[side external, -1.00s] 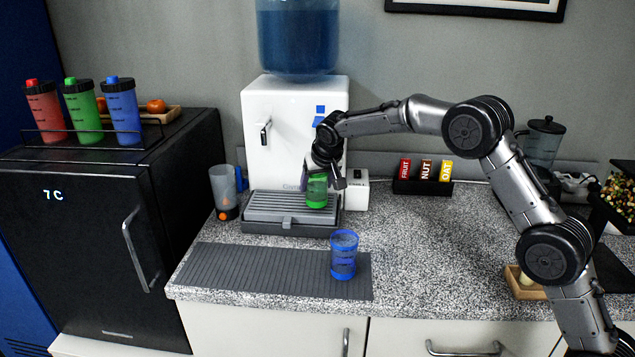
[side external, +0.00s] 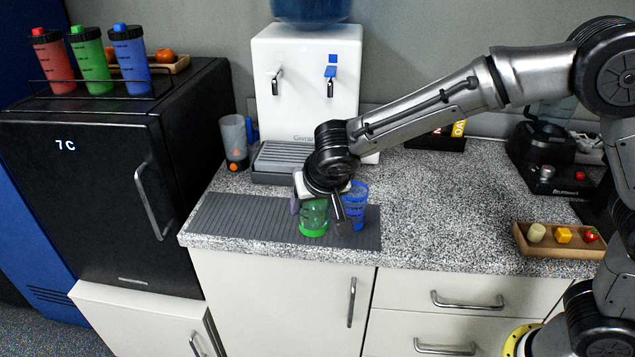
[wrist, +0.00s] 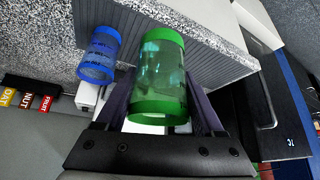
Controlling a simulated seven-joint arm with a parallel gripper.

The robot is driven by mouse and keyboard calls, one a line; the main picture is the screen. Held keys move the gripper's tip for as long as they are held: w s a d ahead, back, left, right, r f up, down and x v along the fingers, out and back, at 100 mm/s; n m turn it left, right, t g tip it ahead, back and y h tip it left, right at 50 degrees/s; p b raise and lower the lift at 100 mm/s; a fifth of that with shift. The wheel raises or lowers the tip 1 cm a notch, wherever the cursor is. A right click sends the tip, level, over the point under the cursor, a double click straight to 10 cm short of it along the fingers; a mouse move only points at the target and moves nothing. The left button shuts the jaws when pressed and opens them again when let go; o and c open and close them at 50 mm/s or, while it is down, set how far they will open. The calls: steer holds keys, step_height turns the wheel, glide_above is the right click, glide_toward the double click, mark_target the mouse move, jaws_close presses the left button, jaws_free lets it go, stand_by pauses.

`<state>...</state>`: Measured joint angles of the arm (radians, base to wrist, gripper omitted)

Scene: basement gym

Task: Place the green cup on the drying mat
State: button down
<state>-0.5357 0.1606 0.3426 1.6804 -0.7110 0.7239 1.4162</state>
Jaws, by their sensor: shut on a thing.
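The green cup (side external: 313,218) is clear with green bands and is upright at the drying mat, beside the blue cup. My gripper (side external: 320,208) is shut on it from above. In the wrist view the green cup (wrist: 162,75) sits between the two fingers of my gripper (wrist: 160,105). The drying mat (side external: 240,222) is grey and ribbed and lies along the counter's front edge. I cannot tell whether the cup's base touches the mat. The blue cup (side external: 355,208) stands on the mat's right part, partly hidden by my gripper; it also shows in the wrist view (wrist: 99,55).
The water dispenser (side external: 305,75) with its drip tray (side external: 285,158) stands behind the mat. A grey tumbler (side external: 234,140) stands left of the tray. A black fridge (side external: 110,190) borders the counter's left. The mat's left part is clear. A wooden snack tray (side external: 555,245) lies at right.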

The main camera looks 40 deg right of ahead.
steer(key=shift+s+a, duration=0.4)
steer(key=shift+a, duration=0.05)
steer(key=shift+s+a+r, duration=0.1)
steer(key=shift+a+r, duration=0.05)
steer(key=shift+r, duration=0.05)
steer(key=w+r, duration=0.1)
steer(key=w+d+r, duration=0.1)
steer(key=r, duration=0.1)
steer(key=w+d+r, duration=0.1)
steer(key=shift+w+d+r, duration=0.2)
steer(key=shift+w, duration=0.05)
steer(key=w+a+f, duration=0.1)
steer(key=w+f, duration=0.2)
steer(key=w, duration=0.1)
steer(key=w+a+f, duration=0.1)
steer(key=w+f, duration=0.2)
steer(key=w, duration=0.1)
steer(key=w+a+f, duration=0.1)
steer(key=w+f, duration=0.2)
steer(key=w, duration=0.2)
steer(key=shift+a+f, duration=0.1)
steer(key=shift+a, duration=0.25)
steer(key=shift+f, duration=1.7)
steer(key=shift+f, duration=0.15)
